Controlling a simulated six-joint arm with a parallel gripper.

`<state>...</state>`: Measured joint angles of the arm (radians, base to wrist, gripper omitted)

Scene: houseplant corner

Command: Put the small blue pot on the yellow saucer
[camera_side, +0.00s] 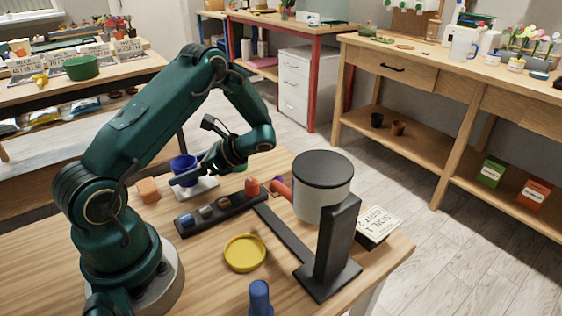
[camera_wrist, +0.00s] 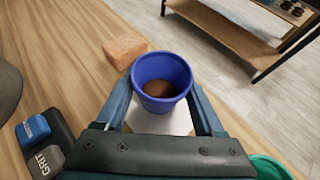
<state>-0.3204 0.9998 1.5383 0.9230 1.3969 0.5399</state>
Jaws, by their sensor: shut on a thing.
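The small blue pot (camera_side: 184,163) is held between the fingers of my gripper (camera_side: 187,178), left of the middle in the side view. In the wrist view the pot (camera_wrist: 162,72) is upright with brown soil inside, with one finger of my gripper (camera_wrist: 165,108) on each side. A white square pad (camera_side: 205,187) lies beneath it, also seen in the wrist view (camera_wrist: 160,123). The pot's base is hidden, so I cannot tell whether it touches the pad. The yellow saucer (camera_side: 245,254) lies empty on the table, nearer the side camera.
A black rack (camera_side: 222,213) with several small pieces stands between pot and saucer. An orange block (camera_side: 148,190) lies beside the pad. A grey dark-topped container (camera_side: 322,188) is on a black stand (camera_side: 333,265). A dark blue object (camera_side: 260,298) stands near the saucer.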

